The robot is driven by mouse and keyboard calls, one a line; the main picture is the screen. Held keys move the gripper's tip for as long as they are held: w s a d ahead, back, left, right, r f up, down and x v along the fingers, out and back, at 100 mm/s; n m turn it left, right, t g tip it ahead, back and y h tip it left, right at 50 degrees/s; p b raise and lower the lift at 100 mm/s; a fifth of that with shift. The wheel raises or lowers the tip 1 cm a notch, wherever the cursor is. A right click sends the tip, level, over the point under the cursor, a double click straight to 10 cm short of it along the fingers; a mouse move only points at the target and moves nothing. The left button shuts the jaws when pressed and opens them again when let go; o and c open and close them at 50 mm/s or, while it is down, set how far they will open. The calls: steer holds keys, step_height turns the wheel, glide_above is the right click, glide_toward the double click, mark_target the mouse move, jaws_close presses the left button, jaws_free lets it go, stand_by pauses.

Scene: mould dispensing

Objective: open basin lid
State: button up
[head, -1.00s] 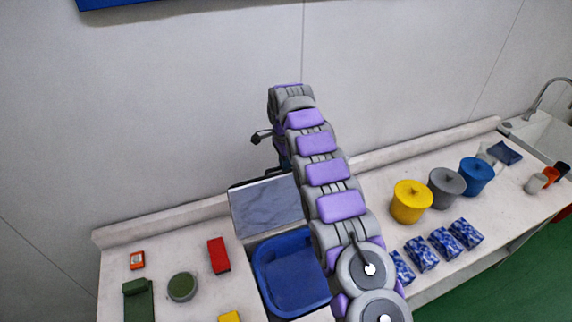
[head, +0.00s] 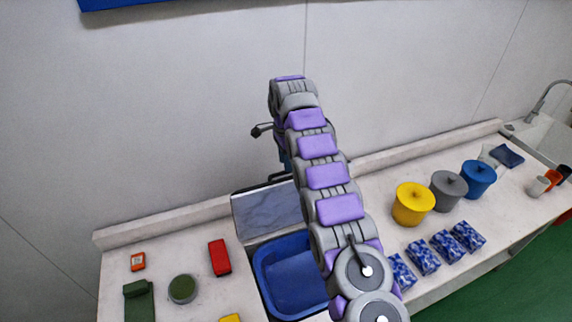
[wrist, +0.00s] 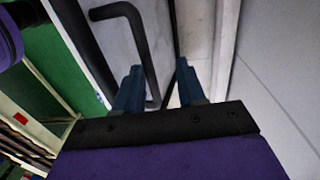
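The basin lid (head: 266,213) is a grey marbled panel, raised and tilted up behind the blue basin (head: 290,280) in the head view. The basin lies uncovered, its right side partly hidden by my arm. A dark handle (head: 279,177) shows at the lid's top edge. In the head view my arm mostly hides the gripper.
Left of the basin are a red block (head: 219,257), a round green container (head: 182,289) and an orange box (head: 138,262). The wall is close behind.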

step_height(320, 180, up, 9)
steer(key=p, duration=1)
steer(key=shift+w+a, duration=0.25)
steer(key=shift+w, duration=0.05)
steer(key=shift+f, duration=0.1)
steer(key=s+d+r+n+b, duration=0.1)
steer(key=s+d+n+b, duration=0.5)
steer(key=s, duration=0.6)
steer(key=s+d+r+n+b, duration=0.1)
steer(key=s+d+n+b, duration=0.15)
steer(key=s+b, duration=0.8)
steer(key=s+d+f+n+b, duration=0.1)
steer(key=s+f+b, duration=0.2)
steer(key=s, duration=0.7)
steer(key=s+d+f+n+b, duration=0.1)
steer(key=s+f+n+b, duration=0.1)
steer(key=s+f, duration=0.6)
steer(key=s+d+f+n+g+b, duration=0.1)
steer(key=s+f, duration=0.4)
steer(key=s, duration=0.9)
steer(key=d+n+b, duration=0.1)
steer(key=b, duration=0.1)
steer(key=shift+f+b, duration=0.4)
